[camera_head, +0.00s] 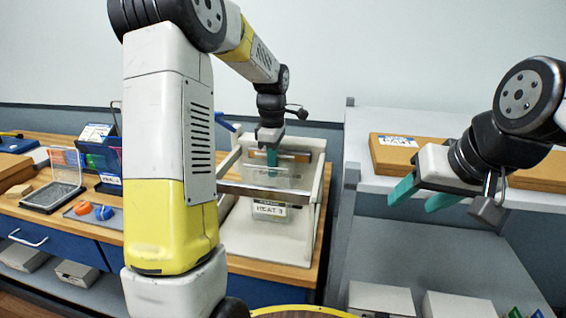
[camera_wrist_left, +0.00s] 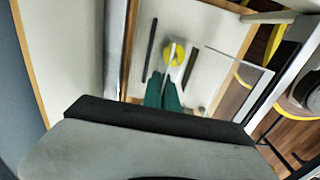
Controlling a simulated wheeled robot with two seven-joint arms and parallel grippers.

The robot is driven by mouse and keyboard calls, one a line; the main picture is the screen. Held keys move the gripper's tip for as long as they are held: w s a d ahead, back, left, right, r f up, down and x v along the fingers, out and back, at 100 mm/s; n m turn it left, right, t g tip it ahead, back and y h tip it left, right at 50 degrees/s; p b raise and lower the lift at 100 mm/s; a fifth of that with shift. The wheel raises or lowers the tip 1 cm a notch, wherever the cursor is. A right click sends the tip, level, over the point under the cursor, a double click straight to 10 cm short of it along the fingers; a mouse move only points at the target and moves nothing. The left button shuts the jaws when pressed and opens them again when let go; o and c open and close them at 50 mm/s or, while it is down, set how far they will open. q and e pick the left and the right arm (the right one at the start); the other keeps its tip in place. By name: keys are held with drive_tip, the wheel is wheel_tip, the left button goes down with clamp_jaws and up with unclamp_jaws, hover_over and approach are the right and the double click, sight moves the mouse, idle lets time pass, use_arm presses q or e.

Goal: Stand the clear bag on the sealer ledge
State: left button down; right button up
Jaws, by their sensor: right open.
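The white sealer (camera_head: 316,172) stands on the wooden bench in the middle of the head view. A metal bar (camera_head: 262,193) crosses its front, with a "HEAT 3" label (camera_head: 269,209) below. My left gripper (camera_head: 272,158) points down into the sealer, its teal fingers close together. The clear bag (camera_head: 290,180) appears as a faint transparent sheet at the fingertips, behind the bar. In the left wrist view the fingers (camera_wrist_left: 164,92) nearly meet; a clear sheet (camera_wrist_left: 238,78) shows to their right. The bag's lower edge and its contact with the ledge are unclear. My right gripper (camera_head: 418,198) is open and empty, right of the sealer.
A grey tray with orange and blue pieces (camera_head: 93,211) and a clear-lidded box (camera_head: 50,195) lie on the bench at left. A shelf unit at right holds a cardboard box (camera_head: 393,153) on top. White boxes (camera_head: 380,299) stand low. The middle shelf is bare.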

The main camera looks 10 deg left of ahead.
use_arm(q)
drive_tip(key=shift+f, duration=0.55)
idle(0.7)
drive_tip(key=c, duration=1.6)
unclamp_jaws()
drive_tip(key=shift+r, duration=0.1)
drive_tip(key=shift+r, duration=5.9)
